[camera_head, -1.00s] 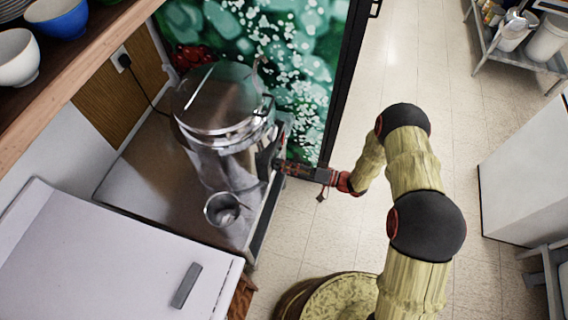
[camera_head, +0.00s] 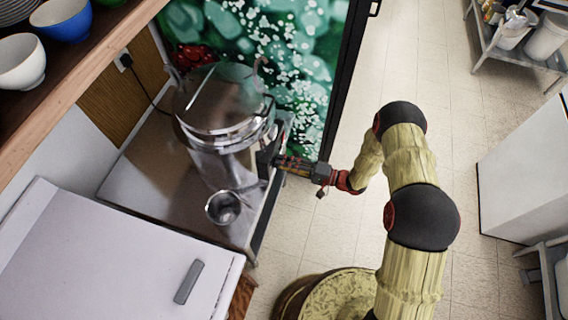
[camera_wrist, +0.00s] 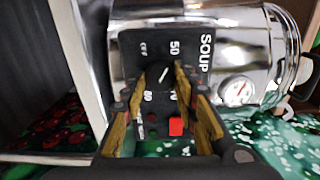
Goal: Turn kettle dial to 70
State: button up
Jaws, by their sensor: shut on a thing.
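The kettle is a large shiny steel urn (camera_head: 225,125) on the counter, marked SOUP in the wrist view (camera_wrist: 235,55). Its black control panel (camera_wrist: 130,70) carries a round dark dial (camera_wrist: 163,76) with a white pointer line. My gripper (camera_wrist: 165,100) is shut on the dial, a finger on each side. In the head view my gripper (camera_head: 277,162) meets the panel, hiding the dial.
A red switch (camera_wrist: 176,126) sits on the panel below the dial, between my fingers. A thermometer gauge (camera_wrist: 237,91) is beside the panel. A small metal cup (camera_head: 223,208) stands on the counter before the urn. A shelf with bowls (camera_head: 62,18) overhangs at upper left.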

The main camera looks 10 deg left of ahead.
dwell(0.3)
jog(key=o, duration=1.1)
jog(key=shift+o, duration=0.5)
jog(key=shift+d, duration=0.1)
jog(key=d, duration=1.1)
jog(key=shift+s+d, duration=0.4)
jog(key=shift+s, duration=0.05)
